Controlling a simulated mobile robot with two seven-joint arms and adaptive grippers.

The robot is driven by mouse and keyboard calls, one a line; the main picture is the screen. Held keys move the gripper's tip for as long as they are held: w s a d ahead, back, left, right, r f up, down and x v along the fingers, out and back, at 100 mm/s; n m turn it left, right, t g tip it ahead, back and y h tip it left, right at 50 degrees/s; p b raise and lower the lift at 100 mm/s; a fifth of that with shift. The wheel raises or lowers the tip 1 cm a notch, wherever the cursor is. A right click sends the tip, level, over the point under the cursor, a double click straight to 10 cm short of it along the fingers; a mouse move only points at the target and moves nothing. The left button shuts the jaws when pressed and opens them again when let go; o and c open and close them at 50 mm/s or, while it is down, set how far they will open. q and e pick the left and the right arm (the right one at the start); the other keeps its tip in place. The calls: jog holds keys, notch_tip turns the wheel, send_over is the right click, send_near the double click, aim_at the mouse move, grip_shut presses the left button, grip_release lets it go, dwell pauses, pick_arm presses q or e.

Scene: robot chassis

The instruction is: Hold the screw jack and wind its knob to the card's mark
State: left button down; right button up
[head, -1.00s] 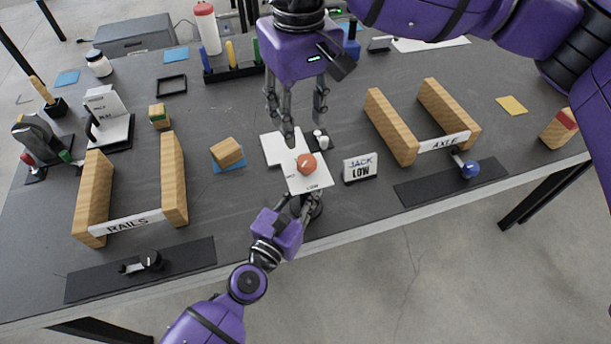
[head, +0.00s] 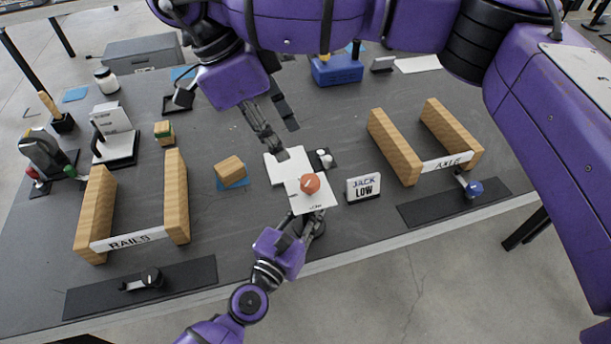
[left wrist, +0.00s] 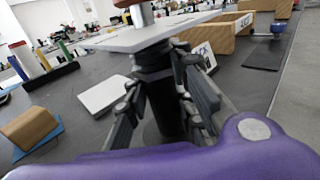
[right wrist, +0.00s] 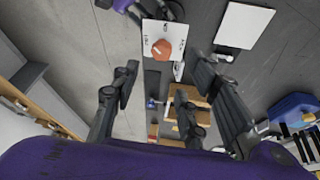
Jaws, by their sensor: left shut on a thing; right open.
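The screw jack has an orange knob (head: 310,183) above a white dial plate (head: 323,200) with small marks, one labelled LOW. The knob also shows in the right wrist view (right wrist: 161,49). The card (head: 363,188) to its right reads JACK LOW. My left gripper (head: 306,222) is shut on the jack's black body (left wrist: 153,85), below the plate. My right gripper (head: 284,140) is open and empty, behind and left of the knob, apart from it. Its fingers are spread in the right wrist view (right wrist: 165,66). The knob's exact pointer setting is too small to read.
A blank white plate (head: 280,167) lies behind the jack, with a small white-topped piece (head: 324,158) beside it. The RAILS frame (head: 97,215) stands left, the AXLE frame (head: 395,146) right. A wooden block (head: 230,171) sits on a blue square.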

aim_at(308, 183)
jog(key=d+f, duration=0.1)
jog(key=f, duration=0.2)
jog(key=d+f+m, duration=0.1)
jog(key=d+f, duration=0.1)
jog(key=f, duration=0.2)
jog(key=d+f+m, duration=0.1)
jog(key=d+f, duration=0.1)
jog(key=f, duration=0.2)
jog(key=shift+s, duration=0.15)
jog(key=c, duration=1)
